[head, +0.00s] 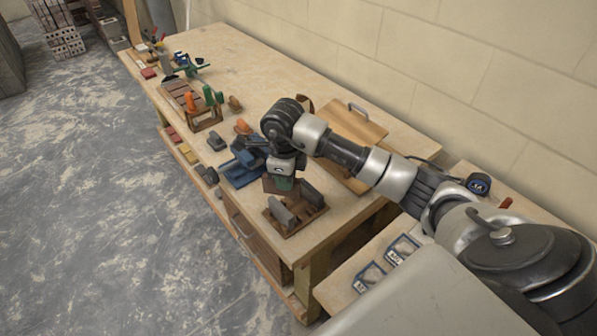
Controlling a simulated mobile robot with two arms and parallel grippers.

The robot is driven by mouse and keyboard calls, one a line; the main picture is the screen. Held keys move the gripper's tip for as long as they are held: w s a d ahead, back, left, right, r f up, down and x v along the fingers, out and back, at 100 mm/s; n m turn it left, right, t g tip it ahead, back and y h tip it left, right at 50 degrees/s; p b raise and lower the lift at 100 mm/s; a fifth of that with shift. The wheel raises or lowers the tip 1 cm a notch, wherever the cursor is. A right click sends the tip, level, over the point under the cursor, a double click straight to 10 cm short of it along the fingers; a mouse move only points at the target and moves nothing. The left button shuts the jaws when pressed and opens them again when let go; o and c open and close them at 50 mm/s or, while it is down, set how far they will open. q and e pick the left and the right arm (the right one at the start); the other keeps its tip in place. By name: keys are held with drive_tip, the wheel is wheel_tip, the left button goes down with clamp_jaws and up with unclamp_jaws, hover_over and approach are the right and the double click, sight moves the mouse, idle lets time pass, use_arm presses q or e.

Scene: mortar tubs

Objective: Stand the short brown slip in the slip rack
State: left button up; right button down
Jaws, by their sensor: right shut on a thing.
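The slip rack (292,231) is a brown wooden base near the front right corner of the bench, with grey slips (283,213) standing in it. My right gripper (284,181) points down just above the back of the rack. It is shut on a small brown piece, the short brown slip (269,186). The gripper partly hides the slip and the rear of the rack, and I cannot tell whether the slip touches the rack. My left gripper is not in view.
A blue tool (241,170) lies just left of the rack. A wooden board with a handle (349,128) lies behind. A rack with orange and green handles (204,112) stands farther left. The bench's back middle is clear, with a block wall behind.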

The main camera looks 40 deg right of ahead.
drive_tip(key=d+f+m, duration=0.2)
drive_tip(key=d+m, duration=0.1)
drive_tip(key=m, duration=0.3)
drive_tip(key=m+b, duration=0.2)
drive_tip(key=b, duration=0.1)
hover_over(298, 212)
drive_tip(key=shift+f, duration=2.3)
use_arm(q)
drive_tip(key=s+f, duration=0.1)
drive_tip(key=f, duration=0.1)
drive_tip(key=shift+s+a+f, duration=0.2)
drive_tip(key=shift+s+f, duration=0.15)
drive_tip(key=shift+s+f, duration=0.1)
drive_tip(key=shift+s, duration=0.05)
use_arm(e)
drive_tip(key=shift+f, duration=0.2)
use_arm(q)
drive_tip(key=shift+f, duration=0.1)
use_arm(e)
drive_tip(key=shift+f, duration=0.1)
use_arm(q)
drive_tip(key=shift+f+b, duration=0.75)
drive_tip(key=shift+b, duration=0.15)
use_arm(e)
drive_tip(key=shift+f, duration=1)
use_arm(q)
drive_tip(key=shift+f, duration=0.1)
use_arm(e)
drive_tip(key=shift+f, duration=0.1)
